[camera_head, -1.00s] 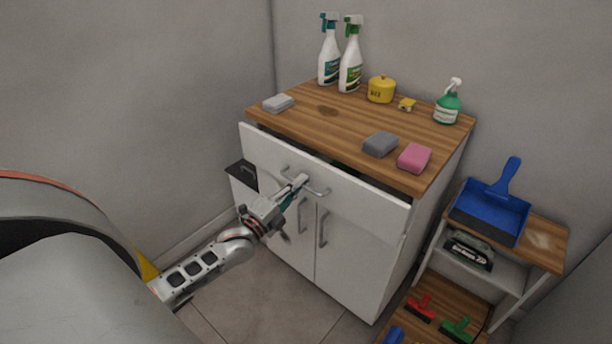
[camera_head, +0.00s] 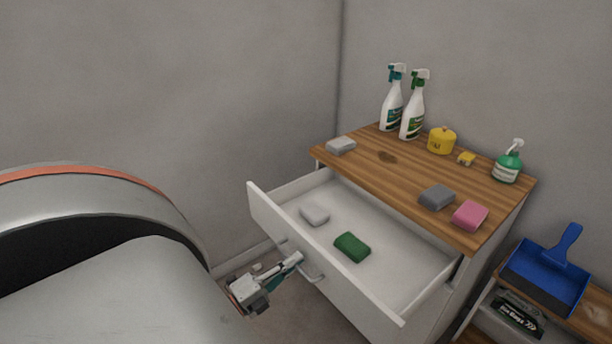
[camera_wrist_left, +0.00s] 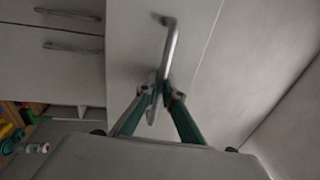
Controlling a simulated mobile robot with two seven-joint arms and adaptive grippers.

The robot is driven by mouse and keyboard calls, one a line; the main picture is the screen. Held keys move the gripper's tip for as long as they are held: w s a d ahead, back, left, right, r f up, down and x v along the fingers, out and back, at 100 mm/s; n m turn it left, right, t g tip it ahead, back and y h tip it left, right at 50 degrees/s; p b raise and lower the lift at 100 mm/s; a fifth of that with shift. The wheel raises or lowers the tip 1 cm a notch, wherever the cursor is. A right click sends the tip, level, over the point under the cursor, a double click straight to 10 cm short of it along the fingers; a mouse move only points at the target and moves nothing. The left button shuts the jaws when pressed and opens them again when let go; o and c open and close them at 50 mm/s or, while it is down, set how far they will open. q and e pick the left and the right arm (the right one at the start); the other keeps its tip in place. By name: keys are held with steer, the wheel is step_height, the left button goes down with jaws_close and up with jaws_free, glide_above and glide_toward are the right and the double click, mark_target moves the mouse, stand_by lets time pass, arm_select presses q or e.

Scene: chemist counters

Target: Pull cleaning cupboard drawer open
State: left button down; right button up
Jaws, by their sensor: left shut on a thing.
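The cleaning cupboard (camera_head: 493,235) has a wooden top and a white drawer (camera_head: 415,285) that stands well out of it. Inside the drawer lie a white sponge (camera_head: 314,214) and a green sponge (camera_head: 352,247). The metal drawer handle (camera_head: 312,275) is on the drawer front. My left gripper (camera_head: 294,262) is shut on the handle; in the left wrist view the handle (camera_wrist_left: 171,45) runs up from between the teal fingers (camera_wrist_left: 160,95). Part of the handle is hidden by the fingers. My right gripper is not in view.
On the cupboard top stand spray bottles (camera_head: 411,112), a yellow pot (camera_head: 441,140), a grey sponge (camera_head: 437,197) and a pink sponge (camera_head: 470,215). A low shelf with a blue dustpan (camera_head: 545,275) stands at the right. The floor left of the drawer is clear.

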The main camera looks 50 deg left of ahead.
arm_select(q)
steer(key=shift+s, duration=0.6)
steer(key=c, duration=2.5)
jaws_free()
steer(key=v, duration=1.2)
steer(key=shift+a, duration=0.15)
steer(key=w+d+f+n+g, duration=0.1)
steer(key=d+f+n+g, duration=0.2)
steer(key=d+n, duration=0.2)
steer(key=w+d+f+n+g, duration=0.2)
steer(key=d+f+n+g, duration=0.1)
steer(key=d, duration=0.9)
steer(key=w+d+f+n+g+h, duration=0.1)
steer(key=w+d+f+n+g, duration=0.1)
steer(key=d+f+n, duration=0.3)
steer(key=shift+w+d+n+g, duration=0.15)
steer(key=shift+d+n+g, duration=0.3)
steer(key=shift+d, duration=0.65)
steer(key=shift+w+d+n+g, duration=0.1)
steer(key=shift+d+n+g, duration=0.3)
steer(key=shift+d, duration=0.7)
